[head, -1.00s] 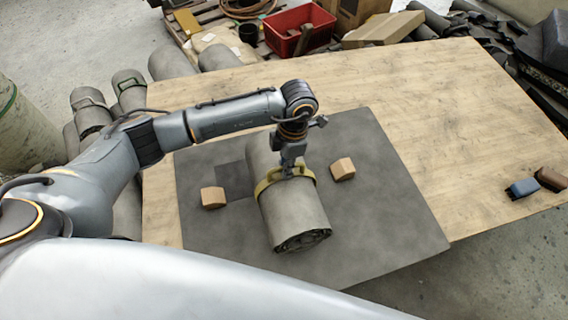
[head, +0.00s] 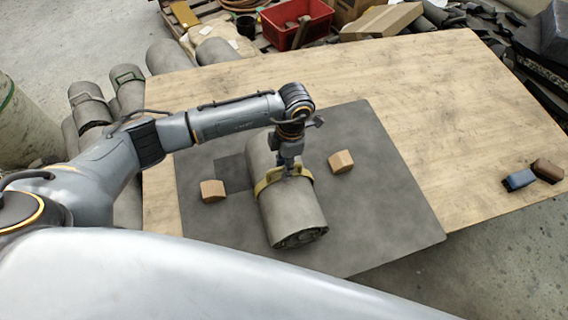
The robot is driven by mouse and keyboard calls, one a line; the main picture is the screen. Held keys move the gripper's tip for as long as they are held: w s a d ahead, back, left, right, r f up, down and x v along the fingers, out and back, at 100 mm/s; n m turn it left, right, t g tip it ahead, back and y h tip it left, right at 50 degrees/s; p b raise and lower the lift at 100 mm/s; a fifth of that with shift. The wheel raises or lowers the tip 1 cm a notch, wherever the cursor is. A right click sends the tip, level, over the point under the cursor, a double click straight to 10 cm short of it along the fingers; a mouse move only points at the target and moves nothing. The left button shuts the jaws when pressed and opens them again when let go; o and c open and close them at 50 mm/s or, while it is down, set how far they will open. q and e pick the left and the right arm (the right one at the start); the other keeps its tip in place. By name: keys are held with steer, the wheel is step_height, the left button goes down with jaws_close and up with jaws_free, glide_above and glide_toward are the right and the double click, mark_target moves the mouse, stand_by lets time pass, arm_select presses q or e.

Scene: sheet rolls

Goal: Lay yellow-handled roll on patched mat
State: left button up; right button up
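The yellow-handled roll (head: 293,211) is a grey sheet roll with a yellow band and handle (head: 264,184) around its middle. It lies on the dark grey mat (head: 390,220), between two tan wooden blocks. A darker square patch (head: 232,172) shows on the mat to the left of the roll. My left gripper (head: 288,170) comes down from above onto the handle at the top of the roll. Its fingertips are small and partly hidden at the handle, so whether they are closed on it is unclear. My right gripper is not in view.
One wooden block (head: 212,191) lies left of the roll, another (head: 341,162) right of it. A blue block (head: 519,180) and a brown block (head: 547,170) sit at the table's right edge. The wooden table (head: 430,110) is otherwise clear on the right. A red crate (head: 297,22) stands behind.

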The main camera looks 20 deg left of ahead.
arm_select(q)
step_height(320, 180, up, 12)
steer(key=w+b, duration=0.1)
steer(key=b, duration=0.1)
steer(key=shift+w+d+b, duration=0.25)
steer(key=shift+d+b, duration=0.15)
steer(key=shift+d, duration=0.05)
